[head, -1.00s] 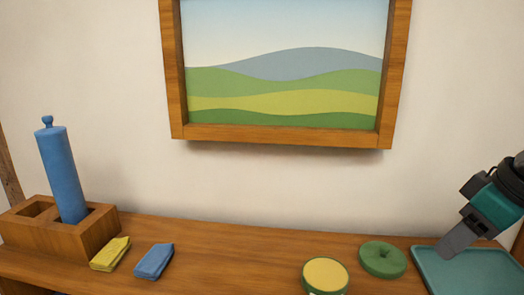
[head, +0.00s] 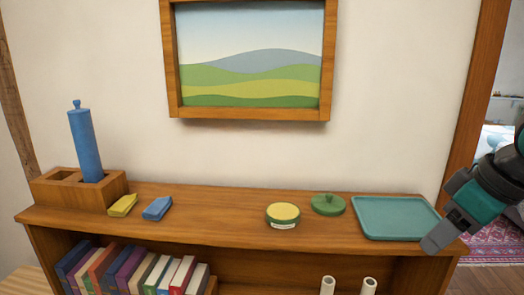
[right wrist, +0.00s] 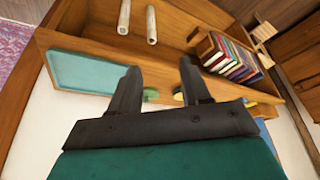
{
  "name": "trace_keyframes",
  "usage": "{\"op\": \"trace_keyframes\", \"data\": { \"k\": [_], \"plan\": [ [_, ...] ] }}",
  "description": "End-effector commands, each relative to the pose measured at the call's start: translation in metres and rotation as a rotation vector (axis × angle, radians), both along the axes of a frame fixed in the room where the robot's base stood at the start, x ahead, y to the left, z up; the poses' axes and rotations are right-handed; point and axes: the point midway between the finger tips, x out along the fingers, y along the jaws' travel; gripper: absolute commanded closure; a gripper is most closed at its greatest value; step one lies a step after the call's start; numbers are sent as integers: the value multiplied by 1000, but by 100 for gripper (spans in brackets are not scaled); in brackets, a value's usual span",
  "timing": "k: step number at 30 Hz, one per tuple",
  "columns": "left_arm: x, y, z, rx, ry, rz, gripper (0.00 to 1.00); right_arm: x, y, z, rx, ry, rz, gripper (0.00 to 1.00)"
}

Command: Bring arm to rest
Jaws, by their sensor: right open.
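My right gripper (head: 440,236) is at the right end of the shelf in the head view, beside the front right corner of the teal tray (head: 395,217). In the right wrist view its two dark fingers (right wrist: 158,88) stand apart with nothing between them. The tray is empty and also shows in the right wrist view (right wrist: 80,75). My left gripper is in no frame.
The shelf top (head: 230,205) holds a green tin (head: 283,215), a green lid (head: 328,204), yellow (head: 122,205) and blue (head: 157,208) folded cloths, and a wooden holder (head: 105,194) with a blue cylinder (head: 86,145). Books (head: 130,270) and two pale rolls (head: 327,285) sit below. A doorway opens at right.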

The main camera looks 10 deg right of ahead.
Motion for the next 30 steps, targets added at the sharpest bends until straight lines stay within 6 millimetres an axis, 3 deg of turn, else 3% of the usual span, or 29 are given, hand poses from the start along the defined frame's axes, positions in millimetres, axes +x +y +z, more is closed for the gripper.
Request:
{"op": "trace_keyframes", "data": {
  "k": [8, 17, 23, 30],
  "plan": [
    [-1, 0, -1, 0, 2, 1, 57, 39, 22, -58, 78, -105, 84, 53],
    [1, 0, 1, 0, -3, 1, 57, 70, 65, -155, 199, -283, 120, 53],
    [0, 0, 0, 0, -1, 0, 57, 64, 96, -223, 252, -400, 78, 53],
    [-3, 0, -1, 0, 6, 1, 57, 28, 132, -295, 253, -501, -19, 53]
  ]
}}
